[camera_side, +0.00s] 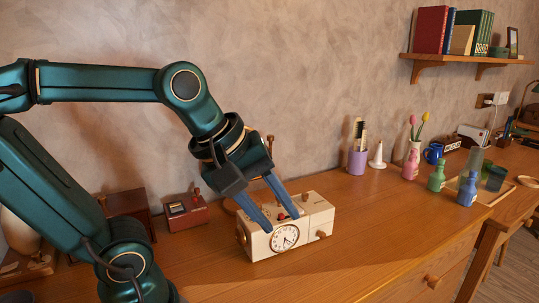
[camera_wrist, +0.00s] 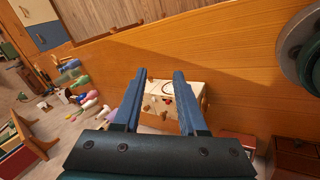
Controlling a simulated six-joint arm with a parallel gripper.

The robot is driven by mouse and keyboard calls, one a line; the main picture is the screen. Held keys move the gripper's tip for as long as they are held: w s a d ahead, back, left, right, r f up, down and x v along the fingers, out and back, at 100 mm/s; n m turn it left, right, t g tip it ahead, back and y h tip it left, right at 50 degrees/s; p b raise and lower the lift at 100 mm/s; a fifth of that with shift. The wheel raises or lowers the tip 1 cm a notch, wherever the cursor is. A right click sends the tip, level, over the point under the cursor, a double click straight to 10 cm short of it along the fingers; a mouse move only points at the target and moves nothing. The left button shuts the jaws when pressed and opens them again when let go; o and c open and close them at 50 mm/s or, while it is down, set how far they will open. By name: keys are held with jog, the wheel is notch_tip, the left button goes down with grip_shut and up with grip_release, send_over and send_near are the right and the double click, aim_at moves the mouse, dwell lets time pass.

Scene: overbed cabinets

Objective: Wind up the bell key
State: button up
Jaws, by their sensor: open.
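A cream alarm-clock box (camera_side: 262,246) with a round white dial (camera_side: 285,237) stands on the wooden desk. A small wooden knob (camera_side: 322,235) sticks out of its front right, and another round wooden part (camera_side: 241,236) shows at its left end. I cannot tell which is the bell key. A small red part (camera_side: 282,216) sits on top. My gripper (camera_side: 281,222) is open, pointing down, its blue fingers apart over the box top with the red part between them. Contact is unclear.
A red box (camera_side: 188,220) stands behind left of the clock. A purple pen cup (camera_side: 357,162), a white cone (camera_side: 377,162) and several coloured bottles (camera_side: 437,177) stand to the right. A bookshelf (camera_side: 465,58) hangs above. The desk front is clear.

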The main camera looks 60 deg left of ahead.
jog(key=s+m, duration=0.1)
jog(key=m, duration=0.2)
jog(key=s+f+m, duration=0.1)
jog(key=m, duration=0.2)
jog(key=s+f+m, duration=0.1)
jog(key=m, duration=0.1)
jog(key=shift+s+d+f+m, duration=0.25)
jog(key=shift+s+d+m, duration=0.05)
jog(key=shift+s+m, duration=0.1)
